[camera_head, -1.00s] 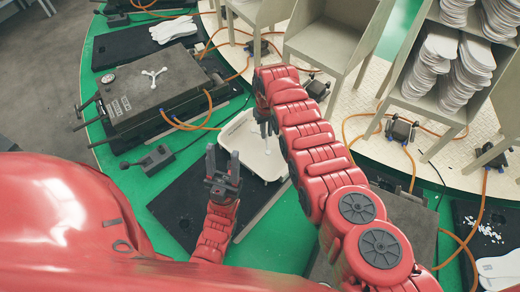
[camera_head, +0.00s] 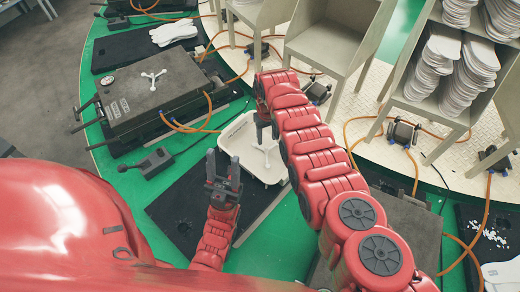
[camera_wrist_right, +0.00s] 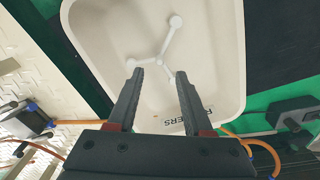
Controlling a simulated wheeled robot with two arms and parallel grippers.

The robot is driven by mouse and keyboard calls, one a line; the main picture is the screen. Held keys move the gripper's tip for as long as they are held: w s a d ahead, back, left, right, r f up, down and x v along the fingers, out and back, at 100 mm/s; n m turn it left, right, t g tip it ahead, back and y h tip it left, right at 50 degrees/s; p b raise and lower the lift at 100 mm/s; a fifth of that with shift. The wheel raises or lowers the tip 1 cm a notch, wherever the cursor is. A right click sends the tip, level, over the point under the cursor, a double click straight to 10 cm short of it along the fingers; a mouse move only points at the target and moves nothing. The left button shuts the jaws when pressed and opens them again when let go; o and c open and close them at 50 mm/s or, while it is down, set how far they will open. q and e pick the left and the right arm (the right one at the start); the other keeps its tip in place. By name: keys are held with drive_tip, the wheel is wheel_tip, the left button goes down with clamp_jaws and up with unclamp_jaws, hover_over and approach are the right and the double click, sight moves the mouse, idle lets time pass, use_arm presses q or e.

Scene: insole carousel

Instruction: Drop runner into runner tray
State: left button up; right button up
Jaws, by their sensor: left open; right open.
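The white three-armed runner (camera_head: 267,150) shows inside the outline of the white runner tray (camera_head: 238,150), below my right gripper (camera_head: 262,125). In the right wrist view the runner (camera_wrist_right: 168,42) is over the tray floor, just beyond the fingertips; I cannot tell whether it fully rests on the floor. The tray (camera_wrist_right: 225,60) carries dark lettering, partly hidden by a finger. My right gripper (camera_wrist_right: 160,75) is open above the tray, its fingers apart. My left gripper (camera_head: 223,165) is open and empty, pointing up, left of the tray.
Another white three-armed runner (camera_head: 154,78) lies on the grey mould (camera_head: 150,100) at the upper left. Racks with stacked white insoles (camera_head: 440,65) stand at the right. Orange hoses (camera_head: 195,130) and a black pedal (camera_head: 150,160) are nearby. A black mat (camera_head: 180,205) lies left of the tray.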

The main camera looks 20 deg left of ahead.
drive_tip(key=shift+w+r, duration=0.15)
drive_tip(key=shift+r, duration=0.4)
wheel_tip(320, 180, up, 16)
drive_tip(key=shift+s, duration=0.2)
idle(0.3)
